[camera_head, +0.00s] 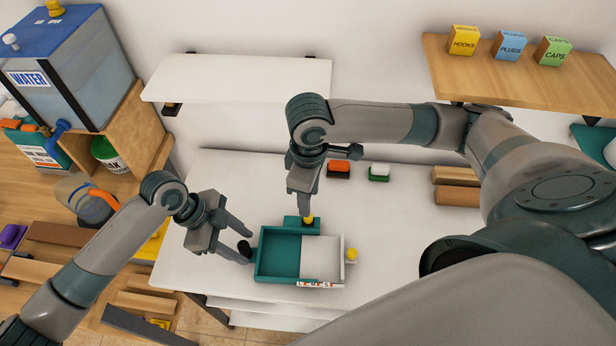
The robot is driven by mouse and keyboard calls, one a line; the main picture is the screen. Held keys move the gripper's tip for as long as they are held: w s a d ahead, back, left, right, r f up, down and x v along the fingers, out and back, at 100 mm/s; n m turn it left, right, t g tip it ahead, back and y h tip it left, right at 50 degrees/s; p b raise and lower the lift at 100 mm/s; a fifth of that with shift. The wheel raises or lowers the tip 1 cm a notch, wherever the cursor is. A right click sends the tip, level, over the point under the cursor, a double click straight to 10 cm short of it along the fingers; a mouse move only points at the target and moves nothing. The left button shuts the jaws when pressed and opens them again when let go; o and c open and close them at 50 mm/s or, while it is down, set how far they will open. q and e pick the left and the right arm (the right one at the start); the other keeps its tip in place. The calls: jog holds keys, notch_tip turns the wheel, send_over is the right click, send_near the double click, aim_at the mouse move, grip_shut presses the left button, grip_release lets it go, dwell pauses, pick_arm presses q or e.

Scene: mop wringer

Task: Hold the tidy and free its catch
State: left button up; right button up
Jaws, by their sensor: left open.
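The tidy (279,257) is a teal open box with a white section on its right, on the white table. A teal block with a yellow knob (308,219) stands at its back edge. A second yellow knob (352,254) is on its right side. A black handle (243,247) sticks out at its left side. My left gripper (244,246) is open, its fingers either side of the black handle. My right gripper (306,212) points down at the back knob; its fingertips overlap the knob in view, and I cannot tell whether they grip it.
The white table (205,275) is clear left and right of the tidy. Behind it lie a red-and-black item (339,169), a green-and-white item (379,173) and brown blocks (456,195). A white shelf (245,80) and a wooden shelf (520,72) with small boxes are above.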

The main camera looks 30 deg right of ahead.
pick_arm(q)
jog(key=v, duration=1.1)
jog(key=shift+r, duration=0.4)
jog(key=shift+a, duration=0.15)
pick_arm(e)
jog(key=shift+s, duration=0.1)
